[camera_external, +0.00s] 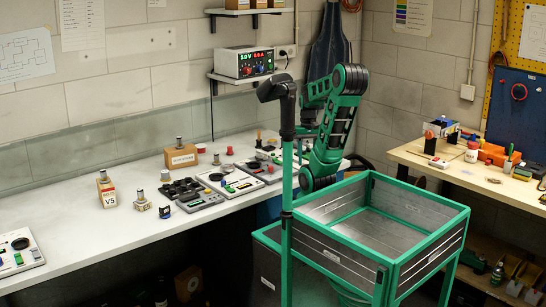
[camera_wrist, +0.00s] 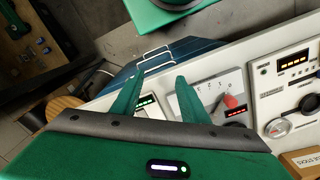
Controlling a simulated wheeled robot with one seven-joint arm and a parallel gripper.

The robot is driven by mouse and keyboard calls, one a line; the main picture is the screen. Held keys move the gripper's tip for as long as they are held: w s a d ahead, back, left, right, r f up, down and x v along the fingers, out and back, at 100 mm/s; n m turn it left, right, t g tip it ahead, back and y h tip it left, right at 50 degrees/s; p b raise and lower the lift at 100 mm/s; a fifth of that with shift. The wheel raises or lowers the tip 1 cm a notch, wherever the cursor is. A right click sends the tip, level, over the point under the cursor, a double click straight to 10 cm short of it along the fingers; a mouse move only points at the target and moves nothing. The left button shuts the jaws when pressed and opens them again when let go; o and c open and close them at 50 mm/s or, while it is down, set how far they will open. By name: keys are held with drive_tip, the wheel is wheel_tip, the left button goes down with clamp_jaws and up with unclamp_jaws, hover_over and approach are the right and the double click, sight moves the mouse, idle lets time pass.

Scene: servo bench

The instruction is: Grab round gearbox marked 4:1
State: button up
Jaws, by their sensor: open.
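I cannot read a 4:1 mark in either view, so I cannot tell which thing is the round gearbox. In the external view, small metal parts stand on the left part of the white bench (camera_external: 100,230). One is a squat part with a shaft (camera_external: 142,202); another (camera_external: 165,175) is behind it. My gripper (camera_wrist: 158,74) shows in the wrist view with its two green fingers apart and nothing between them. It is above the bench's edge near a panel with a red knob (camera_wrist: 231,101). In the external view my arm hides the gripper.
In the external view a box marked V5 (camera_external: 107,192), a black tray (camera_external: 181,190) and several instrument panels (camera_external: 230,181) crowd the bench. My green-framed bin (camera_external: 405,262) is in front. In the wrist view a blue container (camera_wrist: 190,52) with a metal handle is beside the bench.

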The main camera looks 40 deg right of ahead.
drive_tip(key=shift+o, duration=0.9)
wheel_tip(320, 180, up, 6)
drive_tip(key=w+a+f+m+t+y, duration=0.1)
drive_tip(key=w+a, duration=0.3)
drive_tip(key=w, duration=0.5)
drive_tip(key=w+a+f+m, duration=0.1)
drive_tip(key=w+a, duration=0.4)
drive_tip(key=w, duration=0.3)
drive_tip(key=w+a+f+m+t+y, duration=0.15)
drive_tip(key=w+a, duration=0.25)
drive_tip(key=w, duration=0.5)
wheel_tip(320, 180, up, 3)
drive_tip(key=m+g+y, duration=0.2)
drive_tip(key=m+y, duration=0.7)
drive_tip(key=y, duration=0.2)
hover_over(165, 175)
drive_tip(key=w+d, duration=0.2)
drive_tip(key=d, duration=0.4)
drive_tip(key=shift+t, duration=0.25)
drive_tip(key=f, duration=1.2)
drive_tip(key=shift+s+a, duration=0.25)
drive_tip(key=x, duration=0.5)
